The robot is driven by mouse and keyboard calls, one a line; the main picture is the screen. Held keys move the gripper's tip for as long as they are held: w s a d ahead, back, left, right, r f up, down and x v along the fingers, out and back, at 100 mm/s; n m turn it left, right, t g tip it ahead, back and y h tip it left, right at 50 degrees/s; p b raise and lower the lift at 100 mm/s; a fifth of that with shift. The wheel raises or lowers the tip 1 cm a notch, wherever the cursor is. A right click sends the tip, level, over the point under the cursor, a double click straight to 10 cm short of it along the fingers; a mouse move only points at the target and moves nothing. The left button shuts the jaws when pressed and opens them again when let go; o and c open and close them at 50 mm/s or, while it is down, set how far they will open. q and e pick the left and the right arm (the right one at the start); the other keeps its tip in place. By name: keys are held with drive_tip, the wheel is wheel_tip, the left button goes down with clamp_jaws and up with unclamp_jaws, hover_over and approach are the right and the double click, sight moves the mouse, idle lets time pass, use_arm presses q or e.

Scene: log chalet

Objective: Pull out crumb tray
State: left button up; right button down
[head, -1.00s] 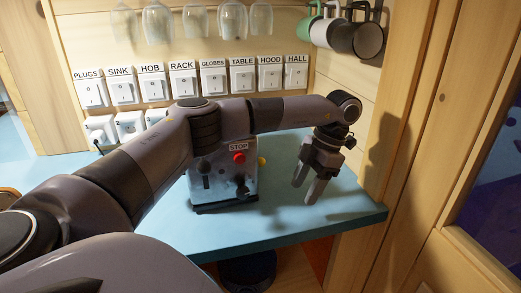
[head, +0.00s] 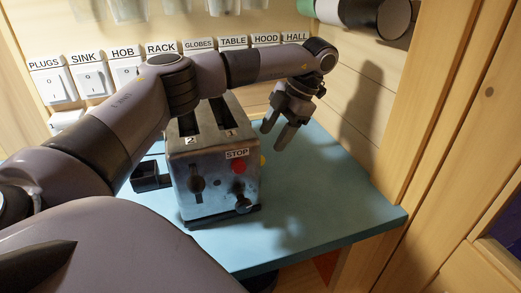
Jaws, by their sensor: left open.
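A metal toaster (head: 215,170) stands on the blue counter, with two top slots marked 2 and 1, dark front levers, a red button under a STOP label and a yellow knob at its right side. A dark strip (head: 224,218) runs along the bottom front; I cannot tell whether this is the crumb tray. A black box-like part (head: 150,177) sticks out at the toaster's left side, partly hidden by my arm. My left gripper (head: 273,138) is open and empty, its fingers pointing down beside the toaster's right side, apart from it. My right gripper is not in view.
The blue counter (head: 330,210) is clear to the right of the toaster, ending at a front edge and a wooden post (head: 440,130). Labelled switches (head: 92,82) line the wall behind.

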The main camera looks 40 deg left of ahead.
use_arm(q)
drive_tip(key=shift+x, duration=3.5)
clamp_jaws()
